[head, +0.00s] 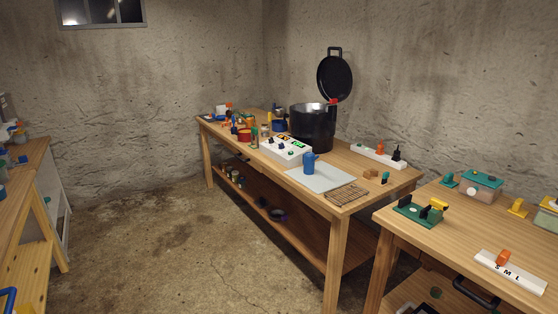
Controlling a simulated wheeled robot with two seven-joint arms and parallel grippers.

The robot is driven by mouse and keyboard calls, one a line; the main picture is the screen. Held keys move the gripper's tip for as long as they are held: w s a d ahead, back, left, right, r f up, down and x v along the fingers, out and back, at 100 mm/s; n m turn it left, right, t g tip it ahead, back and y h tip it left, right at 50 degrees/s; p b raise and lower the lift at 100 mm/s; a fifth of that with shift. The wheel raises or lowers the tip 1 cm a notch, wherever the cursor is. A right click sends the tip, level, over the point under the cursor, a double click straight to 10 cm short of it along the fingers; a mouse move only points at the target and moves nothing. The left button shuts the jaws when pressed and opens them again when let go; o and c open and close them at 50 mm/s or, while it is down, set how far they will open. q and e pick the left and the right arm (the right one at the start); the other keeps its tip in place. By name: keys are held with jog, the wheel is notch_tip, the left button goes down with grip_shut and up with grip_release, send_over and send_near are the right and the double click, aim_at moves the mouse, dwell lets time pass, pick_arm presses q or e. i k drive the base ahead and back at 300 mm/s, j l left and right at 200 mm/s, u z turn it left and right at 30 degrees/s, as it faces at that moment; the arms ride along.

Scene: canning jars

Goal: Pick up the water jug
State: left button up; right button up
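A blue jug-like vessel (309,164) stands upright on a pale grey mat (325,181) on the middle wooden table. It is small in the view, and I cannot tell for certain that it is the water jug. Neither of my grippers is in the head view, and nothing touches the blue vessel.
A white control box (285,150) and a black pot (313,128) with a raised lid (335,78) stand behind the vessel. A wire rack (347,193) lies in front. Another table (460,230) is at the right, and a bench (22,190) at the left. The concrete floor (190,235) between is clear.

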aim_at(309, 159)
jog(key=i+u, duration=0.25)
jog(key=i, duration=1.4)
jog(key=i+j+z, duration=0.15)
jog(key=i+z, duration=0.3)
jog(key=i+j+z, duration=0.25)
jog(key=z, duration=0.2)
jog(key=i+j+z, duration=0.75)
jog(key=j+z, duration=0.2)
jog(key=i+j+z, duration=0.25)
jog(key=j+z, duration=0.25)
jog(key=j, duration=0.15)
jog(key=j+z, duration=0.3)
jog(key=i+j, duration=0.05)
jog(key=j, duration=0.05)
